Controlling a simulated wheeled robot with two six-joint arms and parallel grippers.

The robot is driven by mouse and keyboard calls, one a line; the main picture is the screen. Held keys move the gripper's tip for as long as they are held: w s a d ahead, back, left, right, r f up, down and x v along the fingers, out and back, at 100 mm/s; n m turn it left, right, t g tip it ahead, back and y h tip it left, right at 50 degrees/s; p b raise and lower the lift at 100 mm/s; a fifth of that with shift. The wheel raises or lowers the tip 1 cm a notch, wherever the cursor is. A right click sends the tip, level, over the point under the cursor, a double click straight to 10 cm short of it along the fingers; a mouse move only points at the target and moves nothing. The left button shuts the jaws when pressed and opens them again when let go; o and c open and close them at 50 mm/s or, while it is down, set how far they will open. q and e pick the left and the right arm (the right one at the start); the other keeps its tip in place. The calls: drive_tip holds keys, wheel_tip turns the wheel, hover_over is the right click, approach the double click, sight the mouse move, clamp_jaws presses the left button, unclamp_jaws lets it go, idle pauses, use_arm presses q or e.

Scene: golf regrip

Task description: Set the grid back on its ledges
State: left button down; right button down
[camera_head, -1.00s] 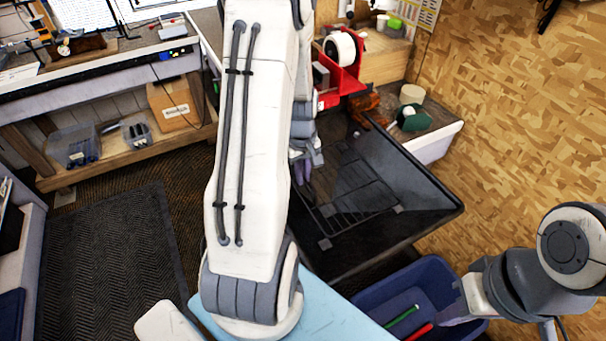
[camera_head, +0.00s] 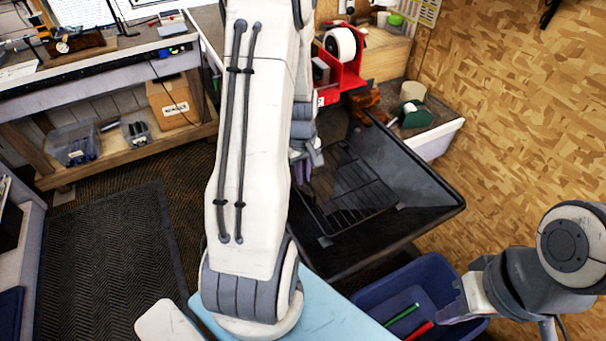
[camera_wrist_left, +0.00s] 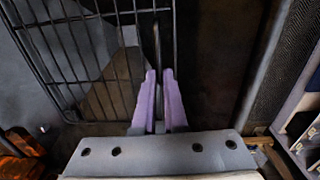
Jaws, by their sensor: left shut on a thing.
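The grid (camera_head: 358,187) is a dark wire rack over the black tray (camera_head: 432,205). My left gripper (camera_wrist_left: 159,75) is shut on the grid's edge wire, with its purple fingers on either side of it. In the head view, my left gripper (camera_head: 304,172) is at the grid's left side, partly hidden by my arm. Whether the grid touches its ledges cannot be told. A grey block (camera_head: 325,241) shows at the tray's near left. My right gripper (camera_head: 452,308) is over the blue bin, away from the grid; its jaw opening is unclear.
The blue bin (camera_head: 372,300) holds a green-handled item (camera_head: 402,314) and a red one (camera_head: 419,331). A red holder with a white roll (camera_head: 341,44) stands behind the tray. The wood-chip wall (camera_head: 520,110) bounds the right side. A dark mat (camera_head: 110,250) lies on the floor at left.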

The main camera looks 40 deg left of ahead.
use_arm(q)
drive_tip(key=shift+f+b, duration=0.3)
drive_tip(key=shift+f, duration=0.2)
drive_tip(key=c, duration=0.9)
unclamp_jaws()
drive_tip(key=shift+r, duration=0.55)
drive_tip(key=r, duration=0.4)
drive_tip(key=r+b, duration=0.1)
drive_tip(key=r, duration=0.4)
drive_tip(key=shift+s+r+b, duration=0.2)
drive_tip(key=shift+r+b, duration=0.05)
drive_tip(key=shift+b, duration=0.05)
